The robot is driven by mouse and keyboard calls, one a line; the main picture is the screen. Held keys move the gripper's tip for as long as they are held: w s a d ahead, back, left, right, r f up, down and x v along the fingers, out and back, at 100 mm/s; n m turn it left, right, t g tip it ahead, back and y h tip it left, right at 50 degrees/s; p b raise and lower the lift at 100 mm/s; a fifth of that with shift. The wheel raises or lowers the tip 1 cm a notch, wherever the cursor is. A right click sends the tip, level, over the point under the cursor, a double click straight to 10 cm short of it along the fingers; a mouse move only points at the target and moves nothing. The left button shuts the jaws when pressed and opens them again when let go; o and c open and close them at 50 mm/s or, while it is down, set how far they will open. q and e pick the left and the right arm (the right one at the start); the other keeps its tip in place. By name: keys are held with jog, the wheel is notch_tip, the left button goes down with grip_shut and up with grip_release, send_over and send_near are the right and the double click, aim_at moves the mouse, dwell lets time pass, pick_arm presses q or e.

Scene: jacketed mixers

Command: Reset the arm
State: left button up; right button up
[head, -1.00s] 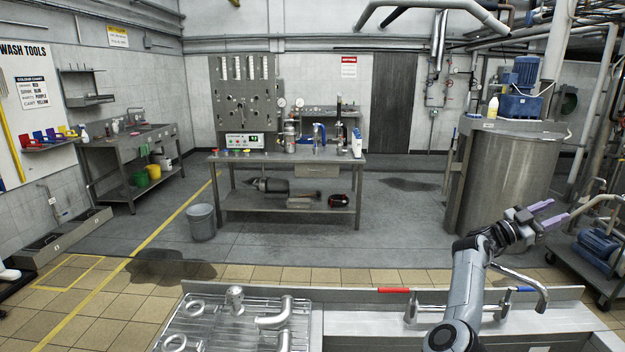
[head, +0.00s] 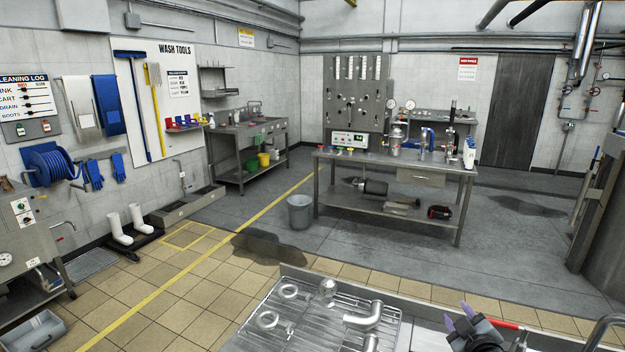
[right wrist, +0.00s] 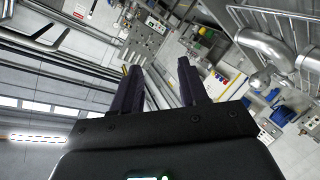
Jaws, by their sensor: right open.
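My right gripper (head: 467,318) shows at the bottom right of the head view, above the steel sink edge. Its two purple-grey fingers are apart with nothing between them. In the right wrist view its dark fingers (right wrist: 157,88) are also spread and empty, and the picture is tilted, with the room behind. My left gripper is in neither view. The rest of my right arm is mostly below the head picture.
A drain rack (head: 262,338) with steel pipe fittings, among them a bent elbow (head: 366,318), lies just left of my right gripper. A red-handled tool (head: 497,324) is close on its right. A steel workbench (head: 395,168) stands farther back, with open floor before it.

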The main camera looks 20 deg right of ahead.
jog(key=s+a+f+n+g+y, duration=0.2)
jog(key=s+a+f+g+y, duration=0.15)
jog(key=s+a+f, duration=0.75)
jog(key=s+a+f+g, duration=0.6)
jog(key=s+a+f, duration=0.3)
jog(key=s+a, duration=0.4)
jog(key=s+a+f+m+y+b, duration=0.1)
jog(key=a+f+m+y+b, duration=0.25)
jog(key=a, duration=0.45)
notch_tip(320, 180, up, 38)
jog(key=p, duration=3.8)
jog(key=shift+s+d+y+p, duration=0.15)
jog(key=shift+d+y+p, duration=0.05)
jog(key=shift+y+p, duration=0.1)
jog(key=shift+n, duration=0.25)
